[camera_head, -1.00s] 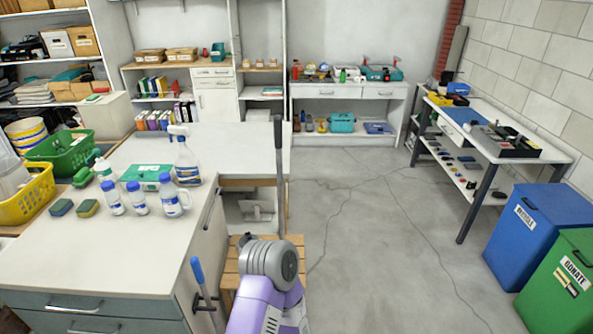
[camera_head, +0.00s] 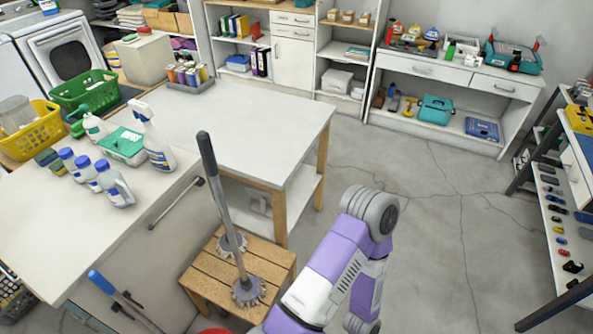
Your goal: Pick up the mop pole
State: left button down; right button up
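A long grey pole with a darker grip, which looks like the mop pole (camera_head: 221,205), stands slightly tilted in the head view. Its lower end meets a grey stringy mop head (camera_head: 248,291) on a slatted wooden stool (camera_head: 205,280). A second stringy head (camera_head: 232,243) sits just behind it. Neither of my grippers is in view. A purple and white arm link of mine with a grey joint shows to the right of the stool, apart from the pole.
A white counter (camera_head: 75,225) with bottles, sponges and baskets stands left of the stool. A blue-handled tool (camera_head: 112,290) leans against its side. A white-topped wooden table (camera_head: 255,120) is behind the stool. The cracked floor (camera_head: 425,260) at right is open.

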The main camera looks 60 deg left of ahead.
aim_at(203, 139)
jog(key=i, duration=0.8)
jog(key=u, duration=2.65)
